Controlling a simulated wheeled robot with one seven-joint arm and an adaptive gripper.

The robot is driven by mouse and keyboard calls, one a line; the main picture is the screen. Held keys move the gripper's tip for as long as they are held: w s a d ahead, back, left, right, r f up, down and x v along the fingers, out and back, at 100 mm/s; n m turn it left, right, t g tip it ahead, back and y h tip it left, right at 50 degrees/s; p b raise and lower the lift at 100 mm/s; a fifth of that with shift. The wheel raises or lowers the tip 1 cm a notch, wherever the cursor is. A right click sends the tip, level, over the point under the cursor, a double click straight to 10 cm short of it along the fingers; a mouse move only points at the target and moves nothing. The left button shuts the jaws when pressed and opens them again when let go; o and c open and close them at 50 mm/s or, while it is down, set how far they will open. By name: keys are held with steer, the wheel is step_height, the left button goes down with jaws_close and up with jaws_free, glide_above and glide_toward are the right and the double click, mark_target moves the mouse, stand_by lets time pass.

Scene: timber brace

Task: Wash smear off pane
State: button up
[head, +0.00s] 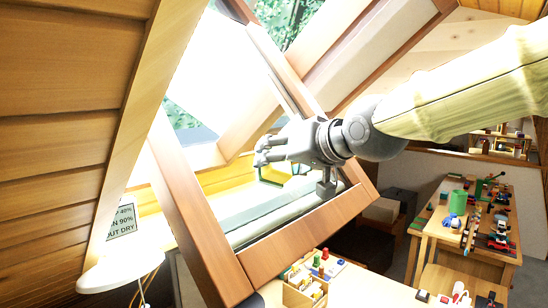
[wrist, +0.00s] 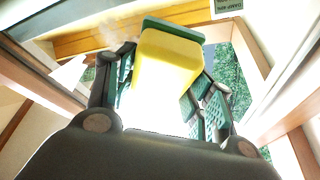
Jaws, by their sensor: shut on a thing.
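My gripper (head: 268,152) is shut on a sponge, which is yellow with a green layer in the wrist view (wrist: 168,62). In the head view, only a green edge of the sponge (head: 270,180) shows below the fingers. The wood-framed roof window (head: 308,238) stands tilted around my gripper, and its pane (head: 225,85) is very bright. I cannot tell whether the sponge touches the glass. In the wrist view, a pale whitish patch (wrist: 68,72) lies left of the fingers; I cannot tell if it is the smear.
A sign (head: 122,222) and a white lamp (head: 120,270) are at the lower left. A wooden box of small items (head: 305,290) stands below the frame. The sloped plank wall (head: 60,120) closes the left.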

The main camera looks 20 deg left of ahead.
steer(key=shift+w+d+p, duration=0.35)
steer(key=shift+w, duration=0.6)
steer(key=shift+w+d+p, duration=0.35)
steer(key=shift+w, duration=0.55)
steer(key=shift+w+d+p, duration=0.35)
steer(key=shift+w, duration=0.6)
steer(key=shift+s+d+f+b, duration=0.25)
steer(key=shift+d+f+b, duration=0.5)
steer(key=shift+f, duration=0.3)
steer(key=shift+s, duration=0.15)
